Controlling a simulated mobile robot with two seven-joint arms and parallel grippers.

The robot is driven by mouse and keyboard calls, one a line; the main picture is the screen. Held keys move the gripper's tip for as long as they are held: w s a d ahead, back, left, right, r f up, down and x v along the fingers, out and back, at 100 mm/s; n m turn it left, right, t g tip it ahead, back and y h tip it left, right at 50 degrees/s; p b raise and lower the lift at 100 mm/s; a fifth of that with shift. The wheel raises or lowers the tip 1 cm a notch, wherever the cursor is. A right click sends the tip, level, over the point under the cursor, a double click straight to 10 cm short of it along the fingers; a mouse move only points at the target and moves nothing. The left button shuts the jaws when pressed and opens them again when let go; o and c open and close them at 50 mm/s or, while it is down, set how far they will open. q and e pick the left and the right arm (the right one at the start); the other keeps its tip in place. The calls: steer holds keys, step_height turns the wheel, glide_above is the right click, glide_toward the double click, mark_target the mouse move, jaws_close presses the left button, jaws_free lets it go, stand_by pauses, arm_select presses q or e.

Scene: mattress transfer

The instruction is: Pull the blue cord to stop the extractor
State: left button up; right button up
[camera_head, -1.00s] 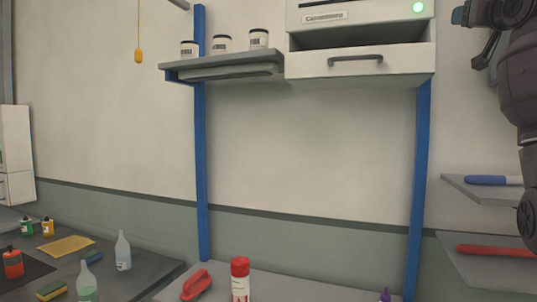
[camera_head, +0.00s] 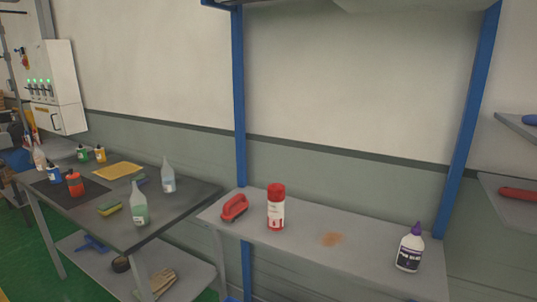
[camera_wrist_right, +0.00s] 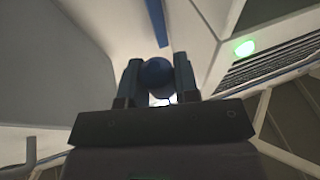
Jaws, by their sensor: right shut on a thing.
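In the right wrist view, my right gripper (camera_wrist_right: 157,82) is shut on a dark blue round knob (camera_wrist_right: 157,72), which sits between its two fingers. I take the knob to be the pull of the blue cord; the cord itself cannot be made out. A pale unit with a dark slatted vent (camera_wrist_right: 285,58) is at the upper right of that view, and its green lamp (camera_wrist_right: 244,48) is lit. My left gripper is in neither view, and the head view shows neither gripper.
The head view shows a bench (camera_head: 370,262) with a red-capped can (camera_head: 276,208), red brush (camera_head: 234,207) and purple-capped bottle (camera_head: 410,248). A dark table (camera_head: 195,200) holds bottles and sponges. Blue posts (camera_head: 239,100) stand behind the bench. Side shelves (camera_head: 510,205) are at right.

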arm_select(q)
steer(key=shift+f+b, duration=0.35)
steer(key=shift+b, duration=0.1)
arm_select(e)
steer(key=shift+f, duration=0.55)
steer(key=o, duration=0.7)
steer(key=shift+o, duration=0.2)
arm_select(q)
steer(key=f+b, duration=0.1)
steer(key=b, duration=0.1)
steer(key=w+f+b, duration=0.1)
steer(key=b, duration=0.1)
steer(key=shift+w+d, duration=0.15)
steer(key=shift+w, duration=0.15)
arm_select(e)
steer(key=v, duration=1)
steer(key=shift+s, duration=0.4)
steer(key=shift+a+f, duration=0.1)
